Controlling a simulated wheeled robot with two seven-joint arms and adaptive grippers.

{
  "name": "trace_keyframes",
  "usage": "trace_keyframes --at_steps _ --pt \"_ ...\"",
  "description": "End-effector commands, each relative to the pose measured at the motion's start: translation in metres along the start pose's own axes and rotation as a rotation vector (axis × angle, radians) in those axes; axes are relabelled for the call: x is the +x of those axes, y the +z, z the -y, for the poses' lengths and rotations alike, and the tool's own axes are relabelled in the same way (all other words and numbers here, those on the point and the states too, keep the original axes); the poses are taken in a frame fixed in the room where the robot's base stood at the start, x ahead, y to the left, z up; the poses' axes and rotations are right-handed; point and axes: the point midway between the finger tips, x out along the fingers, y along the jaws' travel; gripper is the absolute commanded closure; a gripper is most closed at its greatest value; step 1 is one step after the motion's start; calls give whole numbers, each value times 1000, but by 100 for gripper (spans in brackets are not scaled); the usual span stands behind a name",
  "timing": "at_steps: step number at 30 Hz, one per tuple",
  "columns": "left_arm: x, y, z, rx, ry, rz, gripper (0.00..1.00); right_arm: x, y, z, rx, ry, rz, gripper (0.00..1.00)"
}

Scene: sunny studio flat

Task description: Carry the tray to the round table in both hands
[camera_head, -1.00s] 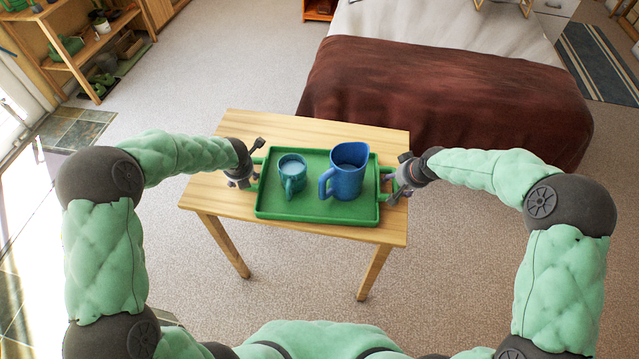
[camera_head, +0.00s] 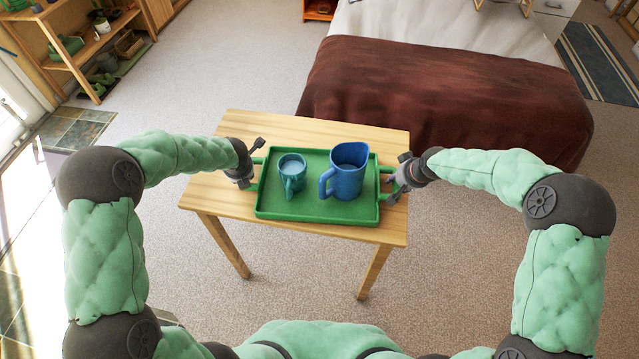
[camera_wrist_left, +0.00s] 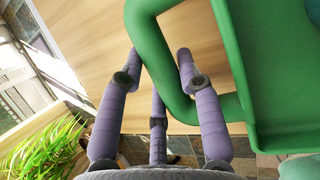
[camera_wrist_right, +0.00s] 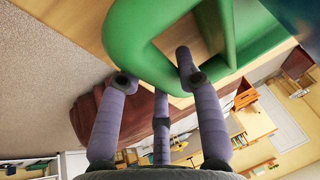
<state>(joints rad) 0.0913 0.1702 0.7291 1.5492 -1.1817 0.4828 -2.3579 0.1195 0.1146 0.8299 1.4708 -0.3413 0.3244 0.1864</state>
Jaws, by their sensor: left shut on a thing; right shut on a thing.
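The green tray (camera_head: 318,212) lies on a rectangular wooden table, with a loop handle at its left and right ends. A teal mug (camera_head: 292,177) and a blue jug (camera_head: 347,176) stand upright on it. My left gripper (camera_head: 250,166) is shut on the left handle, which passes between its fingers in the left wrist view (camera_wrist_left: 160,60). My right gripper (camera_head: 398,174) is shut on the right handle, which also shows between the fingers in the right wrist view (camera_wrist_right: 143,55). I cannot make out a round table in these views.
The wooden table (camera_head: 270,125) holds the tray. A bed with a brown cover (camera_head: 440,95) stands behind it on the right. A wooden shelf unit (camera_head: 85,50) stands at the back left. Carpet (camera_head: 215,70) is open to the left and right of the table.

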Motion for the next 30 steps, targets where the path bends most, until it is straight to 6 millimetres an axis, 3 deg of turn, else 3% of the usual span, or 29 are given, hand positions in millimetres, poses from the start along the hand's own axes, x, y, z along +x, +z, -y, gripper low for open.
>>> trace_keyframes --at_steps 21,30 --pt "-39 18 -9 0 1 6 100 -40 -19 8 -2 0 -8 100" --pt "-47 21 -11 1 1 6 100 -47 -22 10 -2 0 -7 100"
